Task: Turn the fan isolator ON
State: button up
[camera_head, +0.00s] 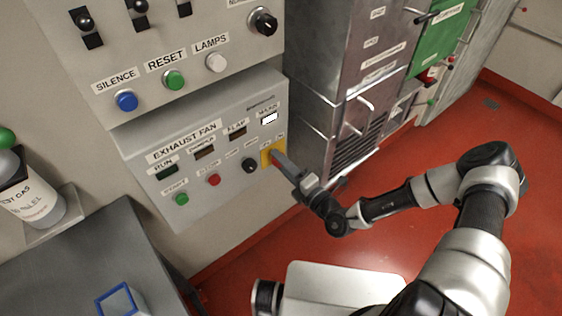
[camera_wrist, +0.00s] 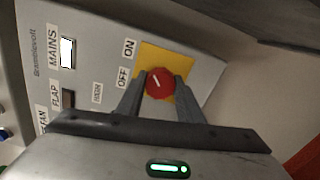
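The fan isolator is a round red knob (camera_wrist: 160,83) on a yellow plate (camera_wrist: 186,93), at the lower right of the grey exhaust fan panel (camera_head: 222,181). In the wrist view its ON label (camera_wrist: 129,48) is at the knob's upper left and its OFF label (camera_wrist: 122,77) is to its left. A short pale mark on the knob slants up and left. My gripper (camera_wrist: 160,80) has one finger on each side of the knob, seemingly touching it.
The panel also has a black knob (camera_head: 249,165), a red button (camera_head: 213,180), a green button (camera_head: 182,199) and a lit MAINS window (camera_head: 270,118). Metal cabinets (camera_head: 325,110) stand close on the right. A grey table (camera_head: 70,262) is at lower left. Red floor (camera_head: 345,250) is open below.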

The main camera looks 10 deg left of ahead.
jog(key=o, duration=0.4)
jog(key=shift+s, duration=0.1)
jog(key=v, duration=1.7)
jog(key=shift+s+d, duration=0.1)
jog(key=shift+d, duration=0.05)
